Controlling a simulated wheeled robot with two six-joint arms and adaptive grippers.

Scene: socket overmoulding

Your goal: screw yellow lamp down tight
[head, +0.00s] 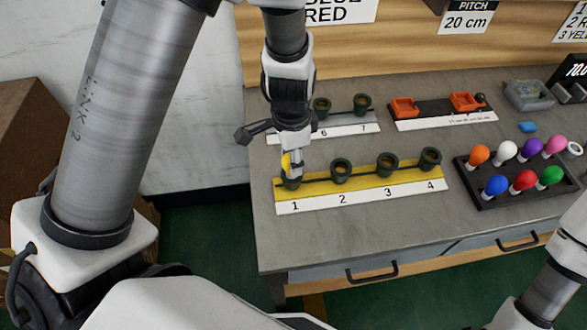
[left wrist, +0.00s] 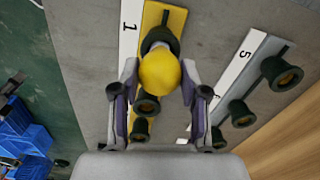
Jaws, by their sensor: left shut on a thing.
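The yellow lamp (head: 286,163) is at socket 1 (head: 291,184), at the left end of the yellow strip (head: 314,190). My left gripper (head: 293,168) points down over that socket and is shut on the lamp. In the left wrist view the round yellow bulb (left wrist: 159,72) sits between the two fingers, in line with the dark socket (left wrist: 160,40) beside the number 1. Sockets 2 (head: 341,171), 3 (head: 387,164) and 4 (head: 430,158) look empty. My right gripper is out of view.
A grey strip with sockets (head: 362,104) stands behind the yellow one, partly hidden by my left arm. A dark rack (head: 484,201) holds several coloured lamps at the right. Orange parts (head: 405,107) lie at the back. The bench (head: 370,225) is clear in front.

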